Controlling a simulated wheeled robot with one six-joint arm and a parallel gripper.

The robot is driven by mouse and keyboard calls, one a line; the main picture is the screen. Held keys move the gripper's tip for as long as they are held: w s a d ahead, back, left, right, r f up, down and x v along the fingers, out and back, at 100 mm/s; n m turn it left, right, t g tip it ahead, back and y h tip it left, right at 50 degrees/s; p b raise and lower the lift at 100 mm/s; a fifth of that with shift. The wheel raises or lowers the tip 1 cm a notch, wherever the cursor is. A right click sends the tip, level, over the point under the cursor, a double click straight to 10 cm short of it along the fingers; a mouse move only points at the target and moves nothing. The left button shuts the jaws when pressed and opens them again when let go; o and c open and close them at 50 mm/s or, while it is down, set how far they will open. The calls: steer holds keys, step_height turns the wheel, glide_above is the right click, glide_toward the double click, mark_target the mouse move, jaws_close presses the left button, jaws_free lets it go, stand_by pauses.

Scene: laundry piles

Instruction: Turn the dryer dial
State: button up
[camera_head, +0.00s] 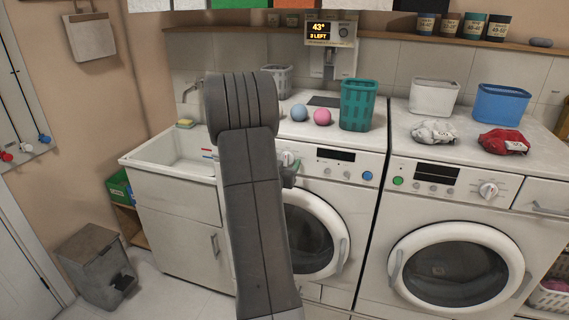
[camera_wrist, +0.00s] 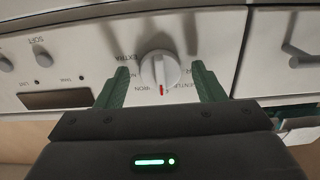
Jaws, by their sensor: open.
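The dryer dial (camera_wrist: 158,67) is a round white knob with a red pointer mark, which points to the lower edge of the wrist view between the words IRON and GENTLE. My gripper (camera_wrist: 162,86) is open, with one green finger on each side of the dial. There is a gap between each finger and the knob; I cannot tell how far the fingertips reach along it. In the head view my arm hides most of the gripper, in front of the left end of the left machine's panel (camera_head: 335,173).
A second white machine (camera_head: 453,250) stands to the right. A teal basket (camera_head: 358,105), a blue ball (camera_head: 299,113) and a pink ball (camera_head: 322,117) sit on top of the left machine. A sink (camera_head: 180,150) is to the left. A drawer handle (camera_wrist: 300,58) shows right of the dial in the wrist view.

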steer(key=c, duration=1)
steer(key=shift+o, duration=0.2)
